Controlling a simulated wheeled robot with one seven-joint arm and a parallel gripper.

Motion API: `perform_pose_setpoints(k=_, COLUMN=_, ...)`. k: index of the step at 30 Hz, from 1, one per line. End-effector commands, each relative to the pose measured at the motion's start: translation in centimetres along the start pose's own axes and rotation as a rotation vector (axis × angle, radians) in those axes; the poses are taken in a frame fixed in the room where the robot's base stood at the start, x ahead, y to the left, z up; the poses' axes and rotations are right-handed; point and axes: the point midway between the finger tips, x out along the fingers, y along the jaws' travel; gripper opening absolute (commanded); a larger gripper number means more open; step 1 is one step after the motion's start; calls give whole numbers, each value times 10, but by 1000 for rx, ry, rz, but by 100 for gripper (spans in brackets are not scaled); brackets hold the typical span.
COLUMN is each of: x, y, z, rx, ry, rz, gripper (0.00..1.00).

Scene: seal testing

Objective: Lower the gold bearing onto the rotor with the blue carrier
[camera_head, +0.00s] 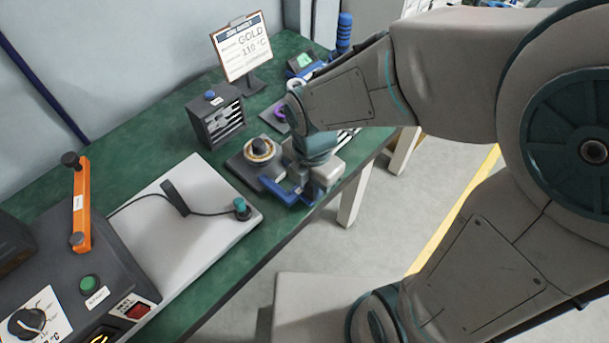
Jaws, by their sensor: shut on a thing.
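The rotor (260,143) has a dark rounded top and stands on a dark square base on the green bench. A gold-and-white ring, seemingly the gold bearing (260,157), shows around it. I cannot tell how low it sits or whether it is seated. The blue carrier (283,192) shows at my gripper (305,190), in front and to the right of the rotor. My gripper is shut on the blue carrier. My wrist hides part of the carrier, and its fingertips are hard to make out.
A sign (243,47) reading GOLD 110 °C stands behind on the bench. A dark slotted box (216,116) is left of the rotor. A white plate (185,225) with a cable and a heater box (85,275) with an orange arm lie at front left. A purple ring (280,112) lies behind.

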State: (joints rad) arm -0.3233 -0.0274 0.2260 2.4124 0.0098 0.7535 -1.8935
Motion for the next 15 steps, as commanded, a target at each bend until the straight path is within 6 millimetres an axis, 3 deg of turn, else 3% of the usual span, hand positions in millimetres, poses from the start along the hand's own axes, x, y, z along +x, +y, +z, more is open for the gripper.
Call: perform_pose_setpoints(k=15, x=-1, y=-8, z=0, rx=1, ry=0, rz=1, gripper=0)
